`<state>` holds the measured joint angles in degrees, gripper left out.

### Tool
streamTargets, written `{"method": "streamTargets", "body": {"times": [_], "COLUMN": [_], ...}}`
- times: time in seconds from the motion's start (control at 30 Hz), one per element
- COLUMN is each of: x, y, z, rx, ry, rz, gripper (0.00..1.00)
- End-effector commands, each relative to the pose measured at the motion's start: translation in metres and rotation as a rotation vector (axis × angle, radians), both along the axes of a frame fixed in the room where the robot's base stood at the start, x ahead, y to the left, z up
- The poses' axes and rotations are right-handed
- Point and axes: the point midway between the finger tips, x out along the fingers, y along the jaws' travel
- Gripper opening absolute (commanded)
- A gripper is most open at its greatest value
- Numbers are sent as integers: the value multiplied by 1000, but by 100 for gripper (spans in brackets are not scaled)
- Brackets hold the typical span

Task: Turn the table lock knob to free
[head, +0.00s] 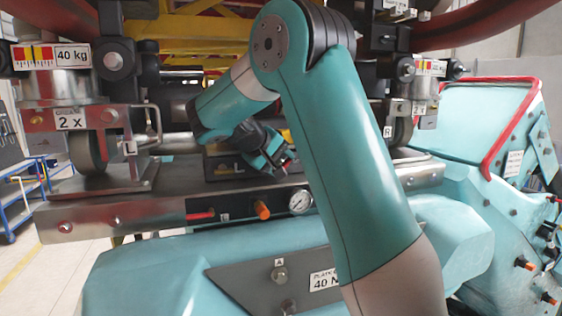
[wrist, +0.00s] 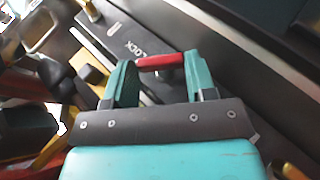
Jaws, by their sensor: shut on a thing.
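The red lock knob (wrist: 160,62) shows in the wrist view as a short bar between my gripper's teal fingers. My gripper (wrist: 161,70) is shut on it, one finger at each end. Beside the knob is a dark plate (wrist: 118,36) with white lettering that reads LOCK. In the head view my gripper (head: 284,162) is at the dark block on the table, partly hidden behind my own arm. Only a bit of red shows there, so the knob's angle cannot be told from that view.
Below the table edge is a dark panel with a red handle (head: 201,215), an orange knob (head: 262,211) and a round gauge (head: 301,201). A wheel clamp with a 2 X label (head: 72,122) stands at left. A teal car body with red trim (head: 510,125) is at right.

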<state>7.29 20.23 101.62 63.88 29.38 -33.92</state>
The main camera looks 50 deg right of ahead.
Motion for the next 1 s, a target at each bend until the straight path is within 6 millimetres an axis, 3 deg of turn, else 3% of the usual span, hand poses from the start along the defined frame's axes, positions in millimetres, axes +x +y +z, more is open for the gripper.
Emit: {"method": "streamTargets", "body": {"times": [0.73,0.77,0.83,0.87,1.0], "x": [1,2,1,1,1], "y": [1,1,1,1,1], "z": [-1,-1,-1,-1,-2], "rx": [-77,-77,-77,-77,-74], "ry": [43,43,43,44,45], "rz": [2,2,2,2,1], "gripper": [27,55,72,77,77]}}
